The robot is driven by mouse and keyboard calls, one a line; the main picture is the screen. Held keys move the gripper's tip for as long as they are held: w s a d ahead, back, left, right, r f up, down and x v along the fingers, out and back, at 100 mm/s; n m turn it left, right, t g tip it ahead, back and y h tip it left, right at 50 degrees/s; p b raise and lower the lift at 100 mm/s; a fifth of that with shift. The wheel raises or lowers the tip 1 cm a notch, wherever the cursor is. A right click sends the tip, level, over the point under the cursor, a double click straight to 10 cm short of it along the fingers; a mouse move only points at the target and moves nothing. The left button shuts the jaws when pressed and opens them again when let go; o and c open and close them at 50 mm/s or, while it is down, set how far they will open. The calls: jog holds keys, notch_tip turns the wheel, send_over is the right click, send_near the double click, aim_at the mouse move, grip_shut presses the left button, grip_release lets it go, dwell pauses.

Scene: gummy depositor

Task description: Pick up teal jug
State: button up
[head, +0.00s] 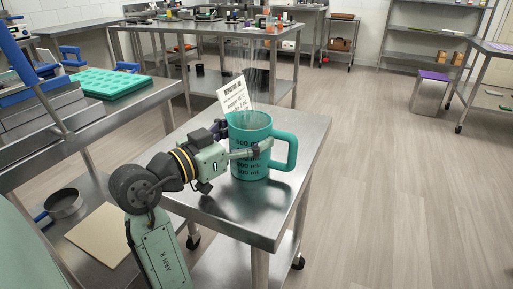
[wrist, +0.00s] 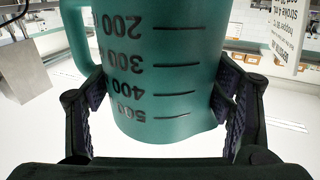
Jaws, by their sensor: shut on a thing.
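The teal jug (head: 250,160) is upright at the steel cart in the head view, with its handle to the right and volume marks on its side. I cannot tell whether its base touches the cart top. My gripper (head: 250,149) reaches it from the left, with its fingers around the jug's body. In the wrist view the jug (wrist: 160,70) fills the space between the two dark finger pads, and both pads press its sides. My gripper (wrist: 160,108) is shut on the jug. The jug's handle (wrist: 76,40) shows at upper left there.
The steel cart (head: 305,165) has bare room right of and in front of the jug. A printed sign (head: 232,95) stands just behind the jug. A teal mold tray (head: 100,85) lies on the bench at left. A long steel table stands behind; the floor at right is open.

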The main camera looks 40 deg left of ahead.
jog(key=shift+r, duration=0.15)
jog(key=shift+r, duration=1.75)
jog(key=s+a, duration=0.1)
jog(key=s, duration=0.6)
jog(key=s+a+r+b, duration=0.1)
jog(key=s+a, duration=0.1)
jog(key=s, duration=0.6)
jog(key=shift+s+a+r, duration=0.2)
jog(key=shift+s+a, duration=0.1)
